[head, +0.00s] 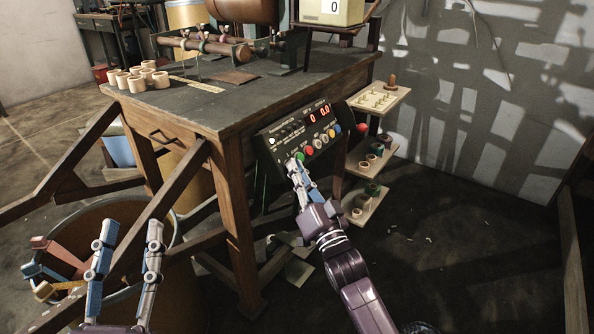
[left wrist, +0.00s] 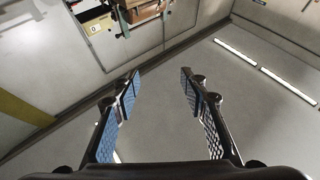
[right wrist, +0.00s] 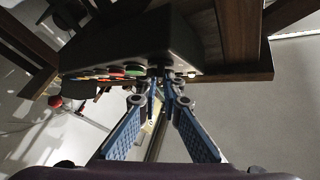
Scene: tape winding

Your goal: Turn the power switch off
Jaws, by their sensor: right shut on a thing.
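The black control panel (head: 266,143) hangs at the front right edge of the workbench, with red lit digits and a row of coloured buttons. My right gripper (head: 291,163) reaches up to the panel's lower left end. In the right wrist view my right gripper (right wrist: 164,82) has its fingertips close together on a small dark switch (right wrist: 157,71) at the panel's face, beside the green button (right wrist: 134,70). The fingers hide most of the switch, and its setting cannot be read. My left gripper (head: 130,232) is open and empty at the lower left, away from the panel.
The wooden workbench (head: 190,110) carries several pale rings (head: 136,84) and a winding device. Small shelves (head: 379,99) with parts stand right of the panel.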

